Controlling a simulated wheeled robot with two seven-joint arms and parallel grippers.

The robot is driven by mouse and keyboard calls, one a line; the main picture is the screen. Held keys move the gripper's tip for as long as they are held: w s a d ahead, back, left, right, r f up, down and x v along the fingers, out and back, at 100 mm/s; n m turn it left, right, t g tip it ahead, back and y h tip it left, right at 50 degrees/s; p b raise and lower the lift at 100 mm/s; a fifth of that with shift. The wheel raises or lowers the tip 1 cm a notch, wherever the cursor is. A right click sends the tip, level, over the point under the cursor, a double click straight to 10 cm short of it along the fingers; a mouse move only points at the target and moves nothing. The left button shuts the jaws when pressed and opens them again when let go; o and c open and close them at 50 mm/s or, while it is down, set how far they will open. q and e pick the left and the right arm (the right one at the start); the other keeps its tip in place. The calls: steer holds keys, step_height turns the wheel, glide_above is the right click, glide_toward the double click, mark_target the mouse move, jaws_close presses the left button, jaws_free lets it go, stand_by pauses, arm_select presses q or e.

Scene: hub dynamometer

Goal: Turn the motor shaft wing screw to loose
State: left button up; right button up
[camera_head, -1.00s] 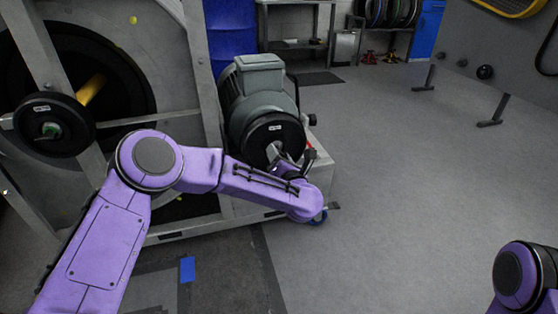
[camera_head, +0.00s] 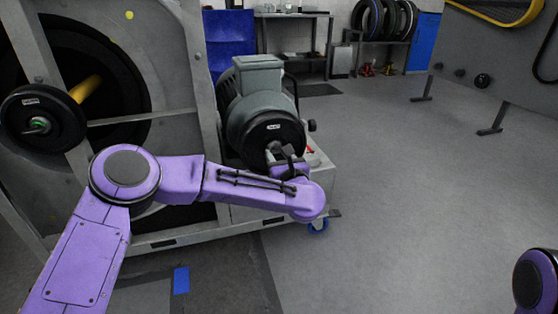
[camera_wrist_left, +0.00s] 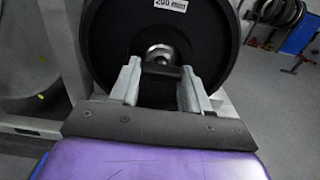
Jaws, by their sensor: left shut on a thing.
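The grey motor (camera_head: 258,105) stands beside the large frame, with a round black disc (camera_head: 268,128) on its near end. In the left wrist view the same disc (camera_wrist_left: 112,40) fills the middle. The dark wing screw (camera_wrist_left: 161,70) sits at the disc's centre, in front of a shiny metal shaft end (camera_wrist_left: 160,52). My left gripper (camera_head: 285,154) reaches the disc's centre. In the left wrist view its two grey fingers (camera_wrist_left: 160,76) stand on either side of the wing screw and are shut on it. My right gripper is out of view; only part of my right arm shows.
A large grey frame (camera_head: 203,110) with a second black disc (camera_head: 42,120) stands at the left. The floor (camera_head: 390,190) to the right is clear.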

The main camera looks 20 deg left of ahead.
arm_select(q)
steer(key=shift+d, duration=0.1)
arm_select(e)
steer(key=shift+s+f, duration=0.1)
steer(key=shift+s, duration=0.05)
arm_select(q)
steer(key=o, duration=1.1)
steer(key=shift+c, duration=0.2)
steer(key=p+v, duration=0.3)
steer(key=v, duration=0.7)
steer(key=shift+s, duration=0.25)
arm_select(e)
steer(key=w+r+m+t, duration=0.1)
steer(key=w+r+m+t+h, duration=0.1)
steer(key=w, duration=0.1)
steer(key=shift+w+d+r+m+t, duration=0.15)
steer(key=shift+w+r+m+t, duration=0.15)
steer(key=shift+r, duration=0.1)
arm_select(q)
steer(key=shift+d, duration=0.15)
